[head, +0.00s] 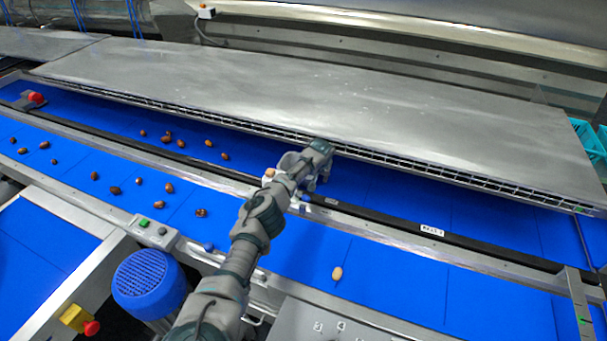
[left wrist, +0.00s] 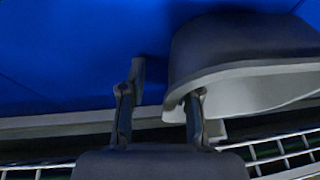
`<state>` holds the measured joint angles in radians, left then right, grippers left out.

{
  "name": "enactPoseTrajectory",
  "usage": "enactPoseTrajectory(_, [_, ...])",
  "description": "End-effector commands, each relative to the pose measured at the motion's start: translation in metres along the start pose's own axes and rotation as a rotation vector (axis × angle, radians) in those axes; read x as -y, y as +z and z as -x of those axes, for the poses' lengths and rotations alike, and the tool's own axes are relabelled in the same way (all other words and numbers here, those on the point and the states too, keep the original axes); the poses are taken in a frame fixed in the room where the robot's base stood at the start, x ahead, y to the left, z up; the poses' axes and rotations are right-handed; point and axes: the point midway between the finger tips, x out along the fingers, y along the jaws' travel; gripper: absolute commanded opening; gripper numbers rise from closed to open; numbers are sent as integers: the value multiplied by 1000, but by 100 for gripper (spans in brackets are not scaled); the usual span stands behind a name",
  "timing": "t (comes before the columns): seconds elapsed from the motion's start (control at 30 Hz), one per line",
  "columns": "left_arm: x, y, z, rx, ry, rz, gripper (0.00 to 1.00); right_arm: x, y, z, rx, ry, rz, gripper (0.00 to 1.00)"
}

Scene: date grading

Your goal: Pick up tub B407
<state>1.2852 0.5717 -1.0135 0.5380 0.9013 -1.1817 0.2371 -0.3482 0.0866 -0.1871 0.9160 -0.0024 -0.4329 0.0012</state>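My left gripper (head: 312,178) is over the blue belt beside the dark rail, at the end of my arm that crosses the middle of the head view. In the left wrist view its two fingers (left wrist: 160,112) stand apart. A grey tub-like thing (left wrist: 245,62) with a dark side and a pale rim fills the upper right there. The right finger overlaps its rim; the left finger is clear of it over blue belt. No label can be read on it, so I cannot tell whether it is B407. My right gripper is not in view.
A steel cover (head: 330,85) with a grille edge lies behind the belts. Several brown dates lie on the belts to the left; a pale one (head: 337,273) lies right of my arm. A blue motor (head: 150,283) stands front left. Teal crates (head: 588,140) are far right.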

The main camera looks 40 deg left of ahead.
Motion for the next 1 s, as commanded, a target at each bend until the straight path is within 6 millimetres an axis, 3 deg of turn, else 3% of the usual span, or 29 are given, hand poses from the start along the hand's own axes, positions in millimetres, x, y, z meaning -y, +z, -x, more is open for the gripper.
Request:
enactPoseTrajectory(0.03, [0, 0, 0, 0, 0, 1, 16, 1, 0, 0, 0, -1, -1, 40])
enactPoseTrajectory(0.1, [1, 0, -1, 1, 1, 1, 0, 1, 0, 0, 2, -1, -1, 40])
enactPoseTrajectory(0.57, [0, -1, 4, 5, -2, 1, 0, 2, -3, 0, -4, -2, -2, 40])
enactPoseTrajectory(0.67, [2, -8, 19, 2, -1, -1, 0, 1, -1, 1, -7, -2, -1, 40])
enactPoseTrajectory(0.8, [7, -20, 48, -1, 0, 1, 0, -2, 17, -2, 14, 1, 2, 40])
enactPoseTrajectory(1.0, [10, -34, 81, -1, 1, 1, 0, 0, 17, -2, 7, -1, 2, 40])
